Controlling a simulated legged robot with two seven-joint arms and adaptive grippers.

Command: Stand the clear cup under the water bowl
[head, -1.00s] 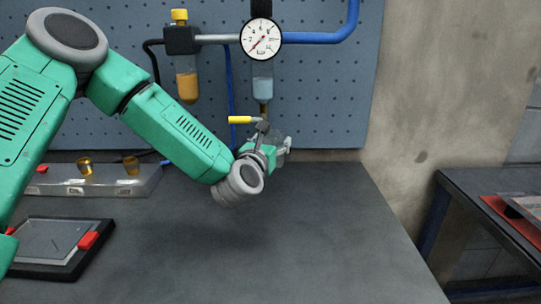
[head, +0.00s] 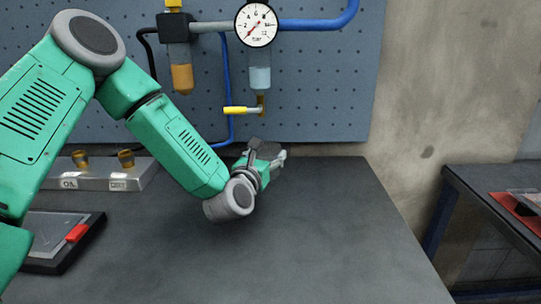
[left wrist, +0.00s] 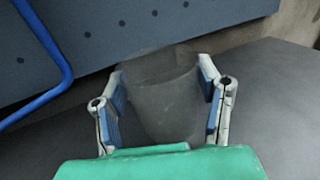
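The clear cup (left wrist: 165,105) stands between the two blue-padded fingers of my left gripper (left wrist: 163,100) in the left wrist view, with both pads against its sides near the rim. In the head view my left gripper (head: 279,160) is low over the bench, below and slightly right of the water bowl; the cup cannot be made out clearly there. The water bowl (head: 260,78), holding pale blue liquid, hangs under the round gauge (head: 256,24). Its brass drain and yellow lever (head: 241,110) are above the gripper. Whether the cup touches the bench is unclear. My right gripper is out of view.
A bowl of amber oil (head: 182,78) hangs to the left on the blue pegboard (head: 330,95). A labelled metal rack (head: 100,178) and a dark tray (head: 60,240) are on the bench's left. The bench's (head: 300,245) front and right are clear.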

